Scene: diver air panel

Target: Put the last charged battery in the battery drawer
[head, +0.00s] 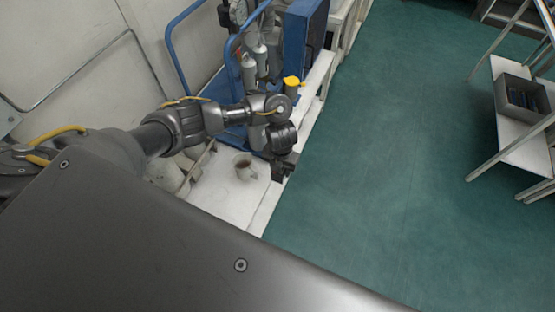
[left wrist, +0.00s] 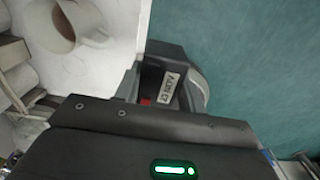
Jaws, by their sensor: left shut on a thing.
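My left gripper (head: 283,170) hangs above the right edge of the white bench, beside the green floor. In the left wrist view a dark grey block with a white printed label (left wrist: 164,87) and a small red patch shows at the gripper's jaws. It looks like the battery, but my gripper body hides most of it. The jaws are shut on it. In the head view the held thing is too small and dark to make out. I cannot pick out a battery drawer in either view. My right gripper is not in view.
A light mug (head: 244,166) stands on the white bench (head: 230,193), close to my left gripper. A blue-framed panel (head: 300,35) with grey cylinders stands behind. A grey bin (head: 522,95) sits on a white shelf at the far right. Open green floor (head: 390,140) lies between.

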